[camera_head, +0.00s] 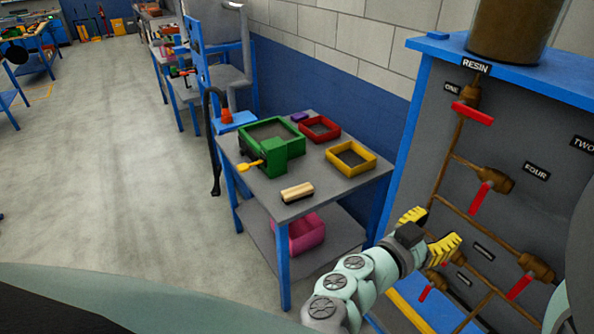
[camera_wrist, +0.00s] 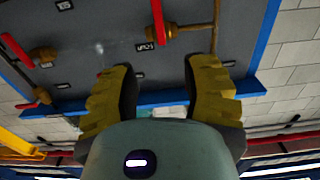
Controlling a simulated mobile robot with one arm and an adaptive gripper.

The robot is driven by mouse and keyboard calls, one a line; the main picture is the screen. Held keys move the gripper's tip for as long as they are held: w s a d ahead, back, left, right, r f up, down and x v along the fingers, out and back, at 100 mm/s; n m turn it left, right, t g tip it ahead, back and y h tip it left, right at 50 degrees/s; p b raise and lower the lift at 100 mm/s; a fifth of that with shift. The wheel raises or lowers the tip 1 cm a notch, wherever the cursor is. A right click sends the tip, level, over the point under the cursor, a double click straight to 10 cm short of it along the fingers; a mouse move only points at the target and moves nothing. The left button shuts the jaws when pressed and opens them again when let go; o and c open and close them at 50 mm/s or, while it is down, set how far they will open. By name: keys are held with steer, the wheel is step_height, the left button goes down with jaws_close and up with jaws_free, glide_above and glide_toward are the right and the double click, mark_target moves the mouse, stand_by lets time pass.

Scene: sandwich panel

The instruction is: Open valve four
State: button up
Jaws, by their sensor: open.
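In the head view the "FOUR" label (camera_head: 537,170) is on the grey panel. Left of it is a brass valve (camera_head: 495,179) with a red handle (camera_head: 480,203) that points down, across the pipe line. My gripper (camera_head: 432,229) is open and empty, below and left of this handle and apart from it. In the wrist view my gripper (camera_wrist: 162,72) has its yellow fingers spread toward the panel (camera_wrist: 90,75). A red handle (camera_wrist: 157,18) on a brass valve shows beyond the fingers, beside a small label (camera_wrist: 145,46) too blurred to read surely.
Valve one's red handle (camera_head: 473,113) is above; other red handles (camera_head: 520,287) (camera_head: 426,293) are lower on the panel. A brown resin tank (camera_head: 515,28) stands on top. A grey table (camera_head: 250,185) with trays stands left. Floor is clear farther left.

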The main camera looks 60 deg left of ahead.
mark_target(478, 198)
steer(key=w+p, duration=0.2)
steer(key=w, duration=0.2)
steer(key=w+p, duration=0.2)
steer(key=w, duration=0.3)
steer(key=w+p, duration=0.2)
steer(key=w, duration=0.2)
steer(key=shift+w+d+r, duration=0.2)
steer(key=shift+w+d, duration=0.05)
steer(key=shift+d, duration=0.05)
steer(key=shift+w+f, duration=0.15)
steer(key=shift+w, duration=0.9)
steer(key=shift+c, duration=0.3)
jaws_close()
